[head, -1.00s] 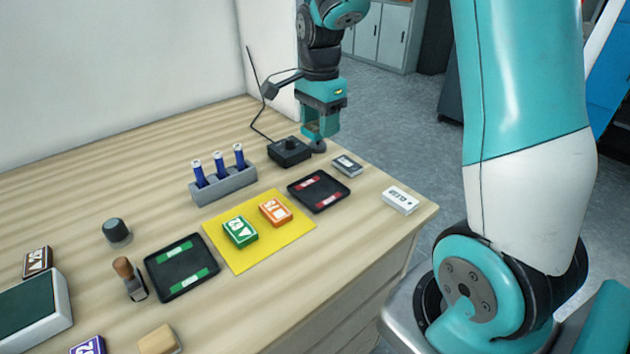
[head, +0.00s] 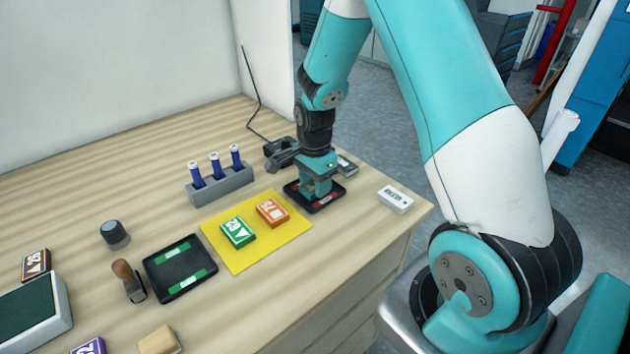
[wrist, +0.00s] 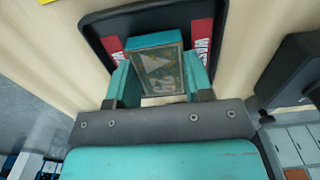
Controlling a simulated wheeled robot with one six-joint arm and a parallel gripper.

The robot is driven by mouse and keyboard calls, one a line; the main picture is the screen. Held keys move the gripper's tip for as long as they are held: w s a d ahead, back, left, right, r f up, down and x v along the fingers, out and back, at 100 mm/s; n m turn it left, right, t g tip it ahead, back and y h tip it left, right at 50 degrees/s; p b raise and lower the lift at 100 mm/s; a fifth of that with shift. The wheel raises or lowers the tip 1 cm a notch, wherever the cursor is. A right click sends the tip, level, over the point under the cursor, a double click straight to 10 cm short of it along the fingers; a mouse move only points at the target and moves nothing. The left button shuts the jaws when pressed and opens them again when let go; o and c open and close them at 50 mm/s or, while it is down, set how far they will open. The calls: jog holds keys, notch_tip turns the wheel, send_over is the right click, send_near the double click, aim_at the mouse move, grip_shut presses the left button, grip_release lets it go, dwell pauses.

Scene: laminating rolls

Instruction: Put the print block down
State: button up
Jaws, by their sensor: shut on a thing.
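My gripper (head: 319,188) is over the black tray with red labels (head: 297,196) at the right of the yellow mat. It is shut on the print block (wrist: 155,66), which shows in the wrist view as a teal block with a worn grey face, a pale triangle and digits. The gripper's teal fingers (wrist: 158,84) are on either side of the block. In the wrist view the block lies between the tray's (wrist: 152,15) two red labels. I cannot tell whether it touches the tray floor. In the head view the block is mostly hidden by the gripper.
The yellow mat (head: 240,262) holds a green block (head: 238,232) and an orange block (head: 272,212). A grey rack of blue tubes (head: 222,187) stands behind. A white box (head: 395,199) is at right. A tray with green labels (head: 160,283) is at left.

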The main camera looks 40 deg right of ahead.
jog(key=o, duration=0.9)
jog(key=shift+f, duration=0.1)
notch_tip(320, 180, up, 12)
jog(key=s+a+r+n+y, duration=0.1)
jog(key=s+a+r+n, duration=0.25)
jog(key=a+n, duration=0.2)
jog(key=s+a+r+n+y, duration=0.1)
jog(key=s+a+r+n, duration=0.3)
jog(key=a, duration=0.3)
jog(key=s+a+r+n+y, duration=0.1)
jog(key=s+a+n+y, duration=0.1)
jog(key=s+a+n, duration=0.8)
jog(key=s+n, duration=0.4)
jog(key=n, duration=0.1)
jog(key=shift+s+r+b, duration=0.3)
jog(key=shift+s+b, duration=0.05)
jog(key=shift+s, duration=0.05)
jog(key=shift+d, duration=0.1)
